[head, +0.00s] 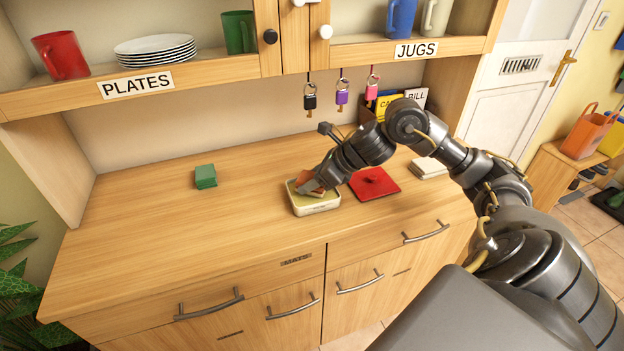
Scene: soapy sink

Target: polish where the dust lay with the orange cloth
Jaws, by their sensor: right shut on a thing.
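My right gripper (313,188) reaches in from the right and points down at a small cream tin (316,209) on the wooden counter. It is shut on the orange cloth (304,178), a small orange-brown piece partly hidden by the fingers. The cloth is at or just above the tin's open top; I cannot tell whether it touches the tin. No dust shows on the counter (140,215). My left gripper is out of view.
A green block (205,176) sits to the left and a red flat piece (373,183) to the right of the tin. A pale folded item (428,168) lies farther right. Keys (342,94) hang below the shelf. The counter's left and front are clear.

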